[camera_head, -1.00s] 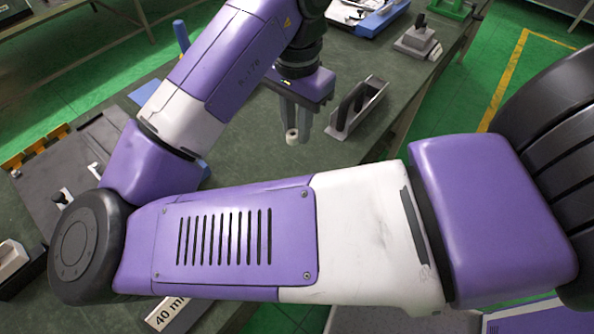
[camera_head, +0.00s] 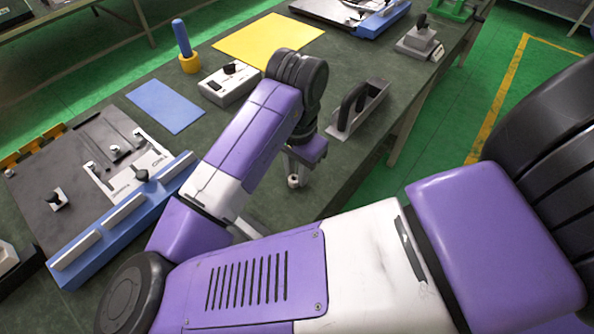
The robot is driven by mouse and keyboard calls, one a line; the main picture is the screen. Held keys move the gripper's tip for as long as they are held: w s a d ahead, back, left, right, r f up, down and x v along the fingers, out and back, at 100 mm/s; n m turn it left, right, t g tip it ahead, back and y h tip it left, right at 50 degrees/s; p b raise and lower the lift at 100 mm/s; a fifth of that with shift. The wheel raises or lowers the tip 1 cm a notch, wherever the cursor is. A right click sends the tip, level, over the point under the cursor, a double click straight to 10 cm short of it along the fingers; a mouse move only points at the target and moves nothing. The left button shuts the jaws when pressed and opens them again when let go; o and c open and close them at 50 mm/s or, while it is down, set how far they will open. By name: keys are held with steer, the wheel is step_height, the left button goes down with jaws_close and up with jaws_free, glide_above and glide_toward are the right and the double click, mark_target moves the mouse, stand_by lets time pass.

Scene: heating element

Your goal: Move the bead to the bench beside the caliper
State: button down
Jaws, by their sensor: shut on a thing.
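The bead (camera_head: 293,182) is a small pale ring with a dark hole, held at the tips of my gripper (camera_head: 294,172). My gripper points down near the right-hand edge of the dark green bench (camera_head: 255,195), and its fingers are shut on the bead. I cannot tell how high the bead is above the bench. What looks like the caliper (camera_head: 113,153), a grey slim shape, lies on the dark board (camera_head: 50,168) at the left, well apart from the bead.
A blue rail (camera_head: 120,222) edges the board. A blue sheet (camera_head: 165,106), a white control box (camera_head: 229,84), a yellow sheet (camera_head: 265,40) and a blue-handled tool in a yellow holder (camera_head: 190,62) stand farther back.

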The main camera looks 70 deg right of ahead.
steer(key=c, duration=1.3)
jaws_free()
steer(key=shift+f, duration=0.1)
steer(key=shift+o, duration=0.2)
